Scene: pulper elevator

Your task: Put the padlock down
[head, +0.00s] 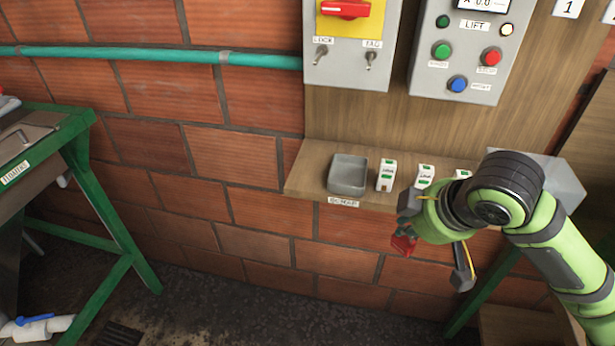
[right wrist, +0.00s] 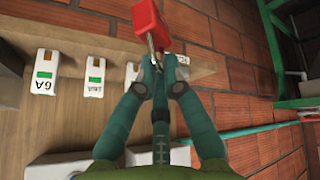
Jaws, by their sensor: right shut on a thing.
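A red padlock (head: 403,244) hangs at my right gripper (head: 410,226), in front of the brick wall and just below the front edge of the wooden shelf (head: 305,173). In the right wrist view, the fingers (right wrist: 158,82) are shut on the padlock's shackle, and its red body (right wrist: 149,25) sticks out beyond the fingertips. The padlock is clear of the shelf in the head view. My left gripper is not in view.
A grey tray (head: 348,174) stands on the shelf above a SCRAP label (head: 343,202). Several white labelled modules (head: 386,175) stand beside it. A lift control box (head: 470,50) and a red-handled switch box (head: 350,45) hang above. A green-framed bench (head: 125,235) stands left.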

